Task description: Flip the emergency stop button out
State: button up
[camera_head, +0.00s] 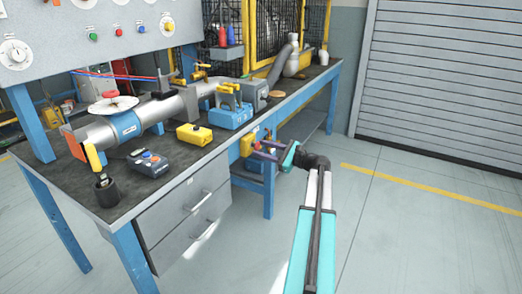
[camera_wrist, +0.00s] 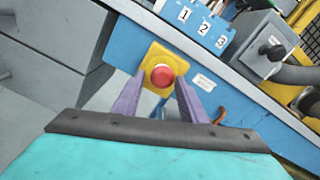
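The emergency stop button (camera_wrist: 161,76) is a red round button on a yellow housing, fixed to the blue frame of the bench. In the wrist view it sits straight ahead, between the tips of the two purple fingers of my gripper (camera_wrist: 160,90). The fingers are apart and nothing is clearly held; whether they touch the button or its housing I cannot tell.
The workbench (camera_head: 205,158) carries a grey pipe, a yellow box (camera_head: 195,134), a dark control box (camera_head: 149,163) and a blue box (camera_head: 231,116). Grey drawers (camera_head: 190,213) are left of the button. The floor right of the bench is clear up to the roller shutter (camera_head: 450,80).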

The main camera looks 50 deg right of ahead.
jog(key=shift+o, duration=0.5)
jog(key=shift+d, duration=0.1)
jog(key=shift+s+r, duration=0.1)
jog(key=shift+s, duration=0.05)
jog(key=p+v, duration=0.2)
jog(key=v, duration=1.1)
jog(key=shift+s, duration=0.25)
